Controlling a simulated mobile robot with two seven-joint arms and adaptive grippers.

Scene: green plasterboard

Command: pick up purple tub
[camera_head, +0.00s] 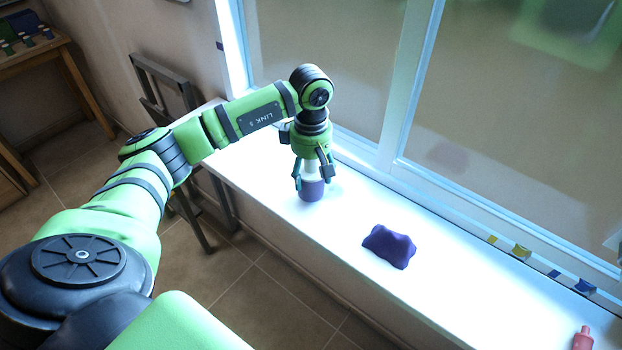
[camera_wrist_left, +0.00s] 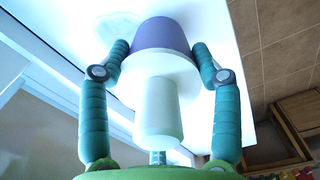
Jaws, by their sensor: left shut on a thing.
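The purple tub (camera_head: 311,190) is at the white window sill, below my left gripper (camera_head: 312,180). It looks upright, with a purple lower part and a pale upper part between the fingers. In the left wrist view the tub (camera_wrist_left: 160,36) shows its purple band at the top and a white rim and white narrower part nearer the palm. The left fingers (camera_wrist_left: 160,52) press on it from both sides, so the gripper is shut on it. I cannot tell whether its base touches the sill. My right gripper is not in view.
A dark purple lumpy object (camera_head: 389,246) lies on the sill (camera_head: 450,290) to the right. A red bottle (camera_head: 583,338) stands at the lower right. The window frame (camera_head: 400,110) rises behind. A dark chair (camera_head: 160,85) and wooden table (camera_head: 40,55) are at the left.

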